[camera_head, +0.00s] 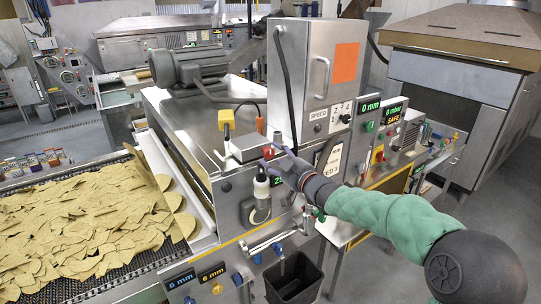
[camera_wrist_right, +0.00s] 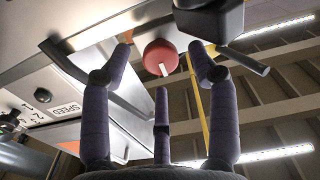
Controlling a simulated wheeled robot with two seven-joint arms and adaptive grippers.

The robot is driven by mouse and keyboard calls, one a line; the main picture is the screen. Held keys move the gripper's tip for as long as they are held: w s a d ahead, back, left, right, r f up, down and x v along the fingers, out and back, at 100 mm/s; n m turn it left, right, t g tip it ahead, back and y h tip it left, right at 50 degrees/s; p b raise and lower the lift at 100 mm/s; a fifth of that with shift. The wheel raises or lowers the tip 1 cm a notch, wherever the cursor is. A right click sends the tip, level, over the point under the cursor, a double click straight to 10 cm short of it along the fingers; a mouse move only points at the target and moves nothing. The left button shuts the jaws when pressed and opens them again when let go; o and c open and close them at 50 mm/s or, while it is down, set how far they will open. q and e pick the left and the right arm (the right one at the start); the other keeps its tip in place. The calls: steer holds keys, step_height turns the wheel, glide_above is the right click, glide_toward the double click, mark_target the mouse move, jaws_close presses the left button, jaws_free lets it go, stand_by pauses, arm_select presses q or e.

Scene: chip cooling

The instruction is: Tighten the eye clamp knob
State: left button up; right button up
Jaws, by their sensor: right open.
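A round red knob with a white mark (camera_wrist_right: 162,57) shows in the right wrist view, under a dark block. I cannot tell for sure that it is the eye clamp knob. My right gripper (camera_wrist_right: 161,82) is open, with its purple fingers spread around the line to the knob and no clear contact. In the head view my right gripper (camera_head: 273,152) is over the machine's front top edge, beside a grey box-like part (camera_head: 247,147). A small red part (camera_head: 260,125) stands just behind it. The fingers partly hide this area. My left gripper is not in view.
A tall steel cabinet with an orange panel (camera_head: 346,62) stands behind the gripper. A white-topped bottle-like part (camera_head: 261,184) is just below it. A yellow part (camera_head: 226,117) is to its left. Chips (camera_head: 90,225) cover the conveyor. A black bin (camera_head: 293,278) hangs in front.

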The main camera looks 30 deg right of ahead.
steer(key=s, duration=0.9)
steer(key=shift+d, duration=0.3)
steer(key=shift+w, duration=0.1)
steer(key=w+a+f+m+g+b, duration=0.2)
steer(key=f+b, duration=0.2)
steer(key=f, duration=0.8)
steer(key=w+a+f+m+g+b, duration=0.1)
steer(key=w+a+f+b, duration=0.2)
steer(key=f, duration=1)
steer(key=s+a+f+m+g+b, duration=0.1)
steer(key=a+f+g+b, duration=0.15)
steer(key=f, duration=0.55)
steer(key=s+a+f+g+y+b, duration=0.1)
steer(key=s+a+f+b, duration=0.15)
steer(key=f, duration=0.65)
steer(key=a+f+m+g+b, duration=0.1)
steer(key=a+f+g+b, duration=0.2)
steer(key=f, duration=0.5)
steer(key=s+a+f+g+b, duration=0.2)
steer(key=s+a+f+b, duration=0.2)
steer(key=s+f, duration=0.4)
steer(key=s+a+f+g+y+b, duration=0.1)
steer(key=s+a+f+g+b, duration=0.2)
steer(key=s+a+f, duration=0.4)
steer(key=s+a+f+g+b, duration=0.3)
steer(key=s+f, duration=0.6)
steer(key=f, duration=1)
steer(key=shift+s+a+m+y+b, duration=0.4)
steer(key=shift+a+b, duration=0.55)
steer(key=shift+a, duration=0.3)
